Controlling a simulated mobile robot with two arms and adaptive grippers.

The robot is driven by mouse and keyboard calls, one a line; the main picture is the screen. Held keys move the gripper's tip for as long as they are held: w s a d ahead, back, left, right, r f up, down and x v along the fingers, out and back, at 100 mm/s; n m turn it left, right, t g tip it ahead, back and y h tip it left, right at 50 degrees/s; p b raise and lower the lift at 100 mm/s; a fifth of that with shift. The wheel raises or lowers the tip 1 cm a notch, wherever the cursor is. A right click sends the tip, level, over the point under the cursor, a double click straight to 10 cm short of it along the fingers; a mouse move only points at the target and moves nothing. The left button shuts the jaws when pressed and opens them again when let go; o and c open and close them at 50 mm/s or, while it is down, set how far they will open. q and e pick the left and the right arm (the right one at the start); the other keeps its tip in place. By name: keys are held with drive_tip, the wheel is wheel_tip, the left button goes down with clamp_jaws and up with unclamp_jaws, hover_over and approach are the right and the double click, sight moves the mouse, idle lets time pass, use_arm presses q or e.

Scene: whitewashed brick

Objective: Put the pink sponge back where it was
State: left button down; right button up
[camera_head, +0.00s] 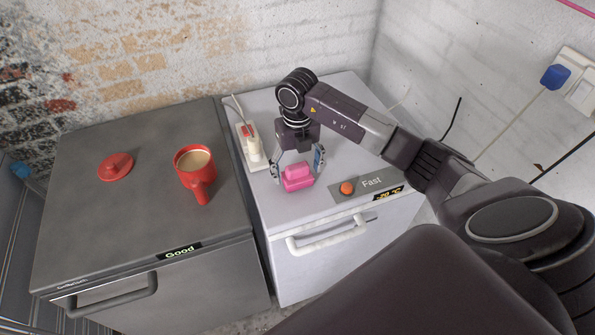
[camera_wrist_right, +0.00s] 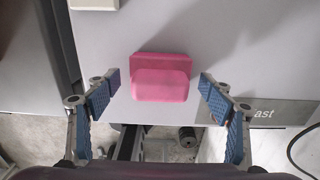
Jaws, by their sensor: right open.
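The pink sponge (camera_head: 297,178) rests on top of the white freezer (camera_head: 335,105), near its front edge and left of the orange knob. In the right wrist view the sponge (camera_wrist_right: 160,77) lies between and just beyond the two fingers. My right gripper (camera_head: 297,170) is open above the sponge, one finger on each side of it. In the wrist view the blue finger pads of the gripper (camera_wrist_right: 158,95) stand apart from the sponge, with a gap on both sides. My left gripper is not in view.
On the dark grey unit (camera_head: 110,225) stand a red mug (camera_head: 196,174) with a brown drink and a red lid (camera_head: 116,167). The freezer's back right is clear.

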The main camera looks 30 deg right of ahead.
sight(297, 166)
wheel_tip(297, 166, up, 10)
drive_tip(key=shift+f+b, duration=0.1)
drive_tip(key=shift+b, duration=1.1)
drive_tip(key=shift+r, duration=0.8)
